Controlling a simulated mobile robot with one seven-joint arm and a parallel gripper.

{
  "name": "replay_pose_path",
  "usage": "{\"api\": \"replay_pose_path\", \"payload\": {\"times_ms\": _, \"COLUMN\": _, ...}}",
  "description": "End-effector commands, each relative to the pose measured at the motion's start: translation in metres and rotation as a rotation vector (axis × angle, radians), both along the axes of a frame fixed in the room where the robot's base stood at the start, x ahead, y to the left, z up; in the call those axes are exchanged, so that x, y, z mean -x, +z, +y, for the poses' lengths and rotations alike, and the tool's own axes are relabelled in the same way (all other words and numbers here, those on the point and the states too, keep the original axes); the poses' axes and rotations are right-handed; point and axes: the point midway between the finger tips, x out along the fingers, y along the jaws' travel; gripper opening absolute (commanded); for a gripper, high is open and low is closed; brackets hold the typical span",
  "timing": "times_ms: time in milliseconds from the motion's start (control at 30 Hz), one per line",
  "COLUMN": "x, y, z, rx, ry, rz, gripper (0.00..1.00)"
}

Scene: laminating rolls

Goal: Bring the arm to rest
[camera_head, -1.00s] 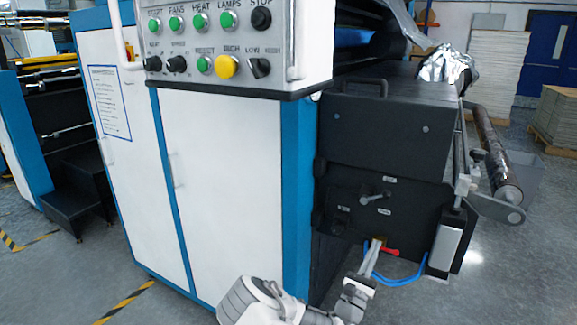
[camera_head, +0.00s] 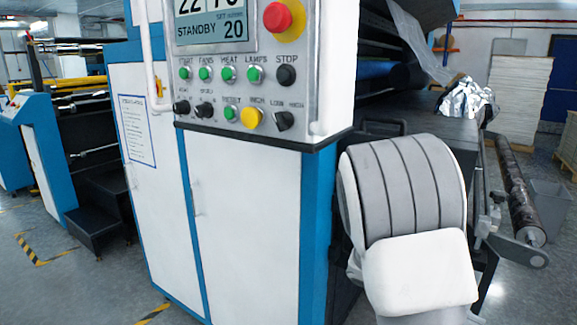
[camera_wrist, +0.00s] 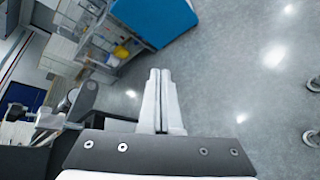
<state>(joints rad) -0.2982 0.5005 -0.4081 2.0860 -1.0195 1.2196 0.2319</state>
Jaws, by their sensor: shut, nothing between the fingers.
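In the wrist view my gripper (camera_wrist: 160,78) points out over the grey floor (camera_wrist: 225,90), its two pale fingers together with nothing between them. The fingertips touch no object there. In the head view my arm, white with grey bands, stands raised in front of the machine's right side. My gripper does not show in the head view. My arm hides most of the black side panel and its lever.
The laminating machine's control panel (camera_head: 236,85) has a red stop button (camera_head: 278,17) and a display reading STANDBY. A roller (camera_head: 520,200) sticks out at the right. Foil (camera_head: 468,98) lies on the machine's top. In the wrist view a shelf rack (camera_wrist: 105,40) and a blue surface (camera_wrist: 155,17) lie ahead.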

Motion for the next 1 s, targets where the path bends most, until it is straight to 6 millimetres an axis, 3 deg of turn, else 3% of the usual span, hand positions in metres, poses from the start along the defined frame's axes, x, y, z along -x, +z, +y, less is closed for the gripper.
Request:
{"api": "replay_pose_path", "payload": {"times_ms": 300, "x": 0.044, "y": 0.034, "z": 0.052, "rx": -0.372, "ry": -0.116, "rz": -0.258, "gripper": 0.0}}
{"api": "replay_pose_path", "payload": {"times_ms": 1000, "x": 0.108, "y": 0.137, "z": 0.188, "rx": -1.011, "ry": -0.109, "rz": -0.856, "gripper": 0.0}}
